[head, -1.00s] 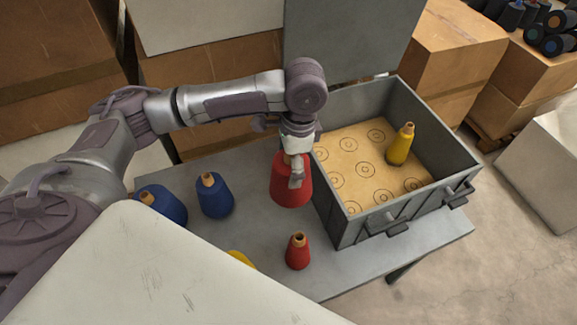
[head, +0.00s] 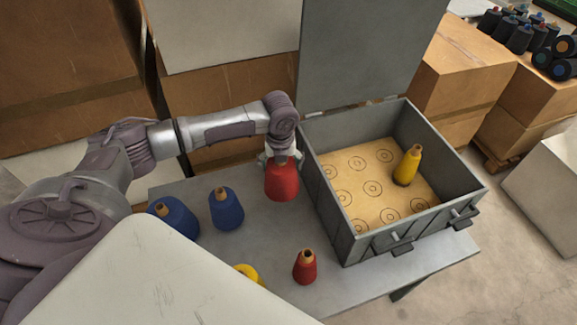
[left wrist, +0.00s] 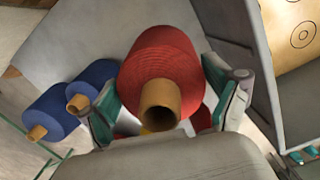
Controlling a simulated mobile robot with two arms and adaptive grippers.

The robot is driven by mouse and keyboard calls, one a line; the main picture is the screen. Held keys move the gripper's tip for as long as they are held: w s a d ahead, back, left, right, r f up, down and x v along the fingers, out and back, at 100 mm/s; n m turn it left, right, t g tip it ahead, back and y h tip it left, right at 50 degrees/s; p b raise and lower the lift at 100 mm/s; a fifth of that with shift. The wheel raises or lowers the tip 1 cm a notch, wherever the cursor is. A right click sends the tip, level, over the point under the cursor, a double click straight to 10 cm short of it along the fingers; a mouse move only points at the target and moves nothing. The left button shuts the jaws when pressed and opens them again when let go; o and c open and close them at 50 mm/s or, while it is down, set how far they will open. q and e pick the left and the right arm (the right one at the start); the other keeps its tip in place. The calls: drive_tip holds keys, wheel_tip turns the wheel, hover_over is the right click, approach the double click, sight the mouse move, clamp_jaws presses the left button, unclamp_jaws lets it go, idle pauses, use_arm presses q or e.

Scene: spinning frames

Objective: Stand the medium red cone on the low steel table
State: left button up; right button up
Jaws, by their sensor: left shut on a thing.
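A red cone (head: 282,182) is held upright by my left gripper (head: 280,160), left of the grey box. In the left wrist view the same cone (left wrist: 160,65) fills the space between the fingers, its brown tube tip towards the camera; the gripper (left wrist: 165,118) is shut on it. I cannot tell whether its base touches the steel table (head: 262,225) or hangs just above it. A smaller red cone (head: 305,268) stands on the table's front part. My right gripper is not in view.
Two blue cones (head: 226,209) (head: 175,217) stand on the left of the table. A yellow cone (head: 245,273) is partly hidden at the front. The open grey box (head: 372,240) has a ringed floor (head: 350,165) with one yellow cone (head: 407,166). Cardboard boxes (head: 455,60) stand behind.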

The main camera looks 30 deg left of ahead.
use_arm(q)
drive_tip(key=a+m, duration=0.1)
drive_tip(key=a+f+m, duration=0.1)
drive_tip(key=shift+w+m, duration=0.3)
drive_tip(key=shift+w, duration=0.05)
wheel_tip(320, 180, down, 4)
drive_tip(key=b, duration=0.4)
drive_tip(key=shift+f+b, duration=0.15)
drive_tip(key=shift+b, duration=0.2)
drive_tip(key=shift+f+b, duration=0.95)
drive_tip(key=shift+f, duration=1.3)
drive_tip(key=shift+d+f, duration=0.1)
drive_tip(key=shift+f, duration=0.3)
drive_tip(key=o, duration=1.5)
drive_tip(key=shift+c, duration=0.2)
drive_tip(key=shift+s, duration=0.1)
drive_tip(key=r, duration=0.4)
drive_tip(key=s+r, duration=0.1)
drive_tip(key=r, duration=0.7)
drive_tip(key=shift+s+d, duration=0.15)
drive_tip(key=shift+d, duration=0.1)
